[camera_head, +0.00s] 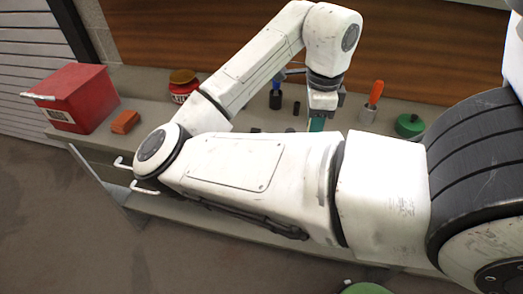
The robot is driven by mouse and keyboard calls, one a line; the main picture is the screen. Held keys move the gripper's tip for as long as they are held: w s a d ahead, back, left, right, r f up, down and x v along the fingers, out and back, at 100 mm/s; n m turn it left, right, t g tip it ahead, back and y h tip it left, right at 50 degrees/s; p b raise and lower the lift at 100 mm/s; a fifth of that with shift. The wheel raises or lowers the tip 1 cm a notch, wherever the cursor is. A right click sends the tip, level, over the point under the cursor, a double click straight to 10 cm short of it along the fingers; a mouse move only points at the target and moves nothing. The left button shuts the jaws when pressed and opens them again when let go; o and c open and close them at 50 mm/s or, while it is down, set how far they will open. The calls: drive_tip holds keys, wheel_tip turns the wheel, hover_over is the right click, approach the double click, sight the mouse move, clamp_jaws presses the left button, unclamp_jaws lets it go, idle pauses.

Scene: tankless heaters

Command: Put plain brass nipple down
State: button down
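My gripper (320,108) is at the end of my arm, pointing down over the grey bench (232,117) right of centre. Its fingertips are partly hidden behind my forearm, beside a small teal patch that I cannot identify. I cannot see whether the fingers are apart or hold anything. I cannot make out the plain brass nipple; nothing brass-coloured shows clearly near the gripper.
On the bench are a red box (75,97), an orange block (125,122), a red jar (182,92), a blue-topped dark item (275,98), a dark cylinder (296,108), an orange-handled tool (375,92) in a holder and a green round item (408,126). My arm hides much of the front.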

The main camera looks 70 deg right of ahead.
drive_tip(key=w+d+f, duration=0.2)
drive_tip(key=w, duration=0.1)
drive_tip(key=w+d+f, duration=0.1)
drive_tip(key=w+f, duration=0.2)
drive_tip(key=w, duration=0.1)
drive_tip(key=w+d+f, duration=0.2)
drive_tip(key=w+f, duration=0.1)
drive_tip(key=shift+w+d, duration=0.2)
drive_tip(key=shift+d, duration=0.15)
drive_tip(key=shift+w+d+f, duration=0.2)
drive_tip(key=shift+w+f, duration=0.1)
drive_tip(key=shift+f, duration=0.15)
drive_tip(key=shift+w+d+f+p, duration=0.15)
drive_tip(key=shift+f+p, duration=0.1)
drive_tip(key=shift+f, duration=0.7)
drive_tip(key=shift+w+a+f+p, duration=0.1)
drive_tip(key=shift+f+p, duration=0.15)
drive_tip(key=shift+f, duration=0.65)
drive_tip(key=shift+f, duration=0.1)
drive_tip(key=c, duration=0.9)
unclamp_jaws()
wheel_tip(320, 180, up, 12)
drive_tip(key=shift+r+b, duration=0.15)
drive_tip(key=shift+b, duration=0.25)
